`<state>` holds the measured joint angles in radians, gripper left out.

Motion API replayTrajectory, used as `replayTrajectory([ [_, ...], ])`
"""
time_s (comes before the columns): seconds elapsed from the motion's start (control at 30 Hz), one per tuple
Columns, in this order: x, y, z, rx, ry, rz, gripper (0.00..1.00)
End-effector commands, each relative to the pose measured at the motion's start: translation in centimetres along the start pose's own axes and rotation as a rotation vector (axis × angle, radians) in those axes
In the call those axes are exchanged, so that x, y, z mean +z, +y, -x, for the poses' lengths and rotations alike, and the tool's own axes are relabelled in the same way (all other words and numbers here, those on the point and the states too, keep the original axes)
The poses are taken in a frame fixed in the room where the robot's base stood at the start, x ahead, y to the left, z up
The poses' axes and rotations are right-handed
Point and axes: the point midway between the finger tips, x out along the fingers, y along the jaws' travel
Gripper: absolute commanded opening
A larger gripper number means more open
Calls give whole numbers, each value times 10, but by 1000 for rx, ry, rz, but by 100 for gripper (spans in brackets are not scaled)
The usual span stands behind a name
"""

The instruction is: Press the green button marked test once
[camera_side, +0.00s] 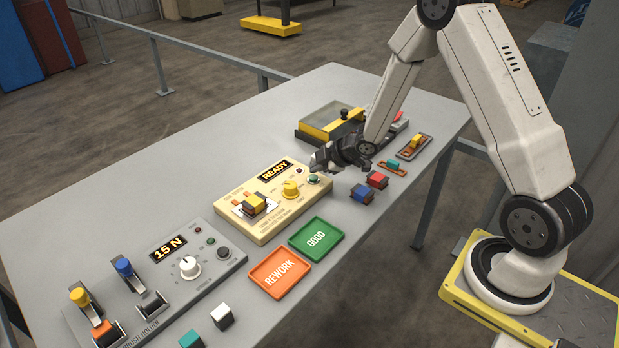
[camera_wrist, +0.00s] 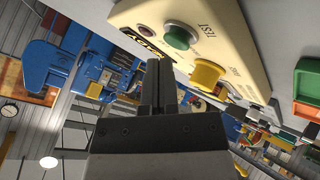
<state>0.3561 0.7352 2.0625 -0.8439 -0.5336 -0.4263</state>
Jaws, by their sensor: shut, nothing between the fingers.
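The green button (camera_wrist: 179,37) marked TEST sits in a light ring on a cream tester box. In the side view the button (camera_side: 313,179) is at the box's right end. The tester box (camera_side: 262,226) has a READY display, a yellow knob (camera_side: 291,189) and a yellow-and-dark part on its left side. My gripper (camera_side: 318,163) is shut and empty, just behind and above the button. In the wrist view its closed fingers (camera_wrist: 160,68) point toward the button's side of the box; a gap to the button shows there, and no contact is visible.
A green GOOD tray (camera_side: 333,251) and an orange REWORK tray (camera_side: 296,284) lie in front of the box. Blue and red blocks (camera_side: 369,188) stand to the right. A grey 15 N unit (camera_side: 212,281) is at left. A yellow-edged fixture (camera_side: 320,130) is behind my gripper.

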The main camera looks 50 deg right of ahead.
Motion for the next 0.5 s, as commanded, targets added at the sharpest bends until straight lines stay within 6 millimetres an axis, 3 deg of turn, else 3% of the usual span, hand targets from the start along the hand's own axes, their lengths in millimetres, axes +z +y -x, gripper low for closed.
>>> replayTrajectory([
  [0.5, 3, -3, -5, 0, 0, 0, 0],
])
